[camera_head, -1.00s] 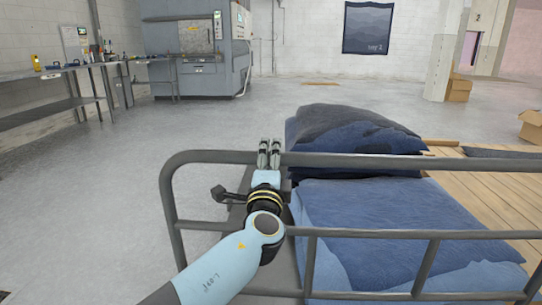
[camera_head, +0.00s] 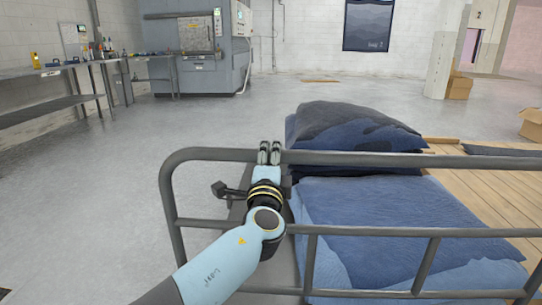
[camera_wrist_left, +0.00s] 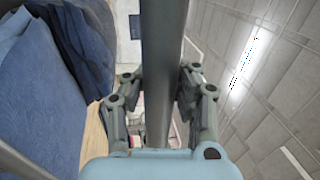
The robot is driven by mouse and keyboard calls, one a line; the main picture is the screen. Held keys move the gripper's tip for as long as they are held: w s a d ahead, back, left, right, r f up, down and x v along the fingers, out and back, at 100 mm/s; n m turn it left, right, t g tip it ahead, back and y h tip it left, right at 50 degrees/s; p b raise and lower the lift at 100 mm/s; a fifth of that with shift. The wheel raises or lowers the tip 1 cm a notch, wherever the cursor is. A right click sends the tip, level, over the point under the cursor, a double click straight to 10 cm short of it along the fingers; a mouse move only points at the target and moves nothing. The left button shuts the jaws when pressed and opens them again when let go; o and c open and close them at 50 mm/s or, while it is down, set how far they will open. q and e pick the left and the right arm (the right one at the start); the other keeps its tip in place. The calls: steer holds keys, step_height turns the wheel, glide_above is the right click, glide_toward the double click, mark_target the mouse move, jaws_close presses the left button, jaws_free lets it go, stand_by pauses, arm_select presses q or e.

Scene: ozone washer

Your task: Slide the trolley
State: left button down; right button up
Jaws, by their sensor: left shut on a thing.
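The trolley has a grey tubular frame with a top rail (camera_head: 350,159) that runs across the head view, and a lower rail nearer me. Folded blue denim (camera_head: 400,220) lies on it, with a darker denim stack (camera_head: 350,130) behind. My left gripper (camera_head: 269,153) is shut on the top rail near its left end. In the left wrist view the rail (camera_wrist_left: 162,70) passes between the two fingers (camera_wrist_left: 160,100). My right gripper is not in view.
A large grey machine (camera_head: 200,50) and a workbench (camera_head: 40,75) stand at the back left. Cardboard boxes (camera_head: 459,87) are at the back right. The floor (camera_head: 100,200) on the left is clear.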

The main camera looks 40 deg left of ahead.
arm_select(q)
steer(key=shift+s+d+f, duration=0.15)
steer(key=shift+s+f, duration=0.05)
steer(key=shift+s, duration=0.05)
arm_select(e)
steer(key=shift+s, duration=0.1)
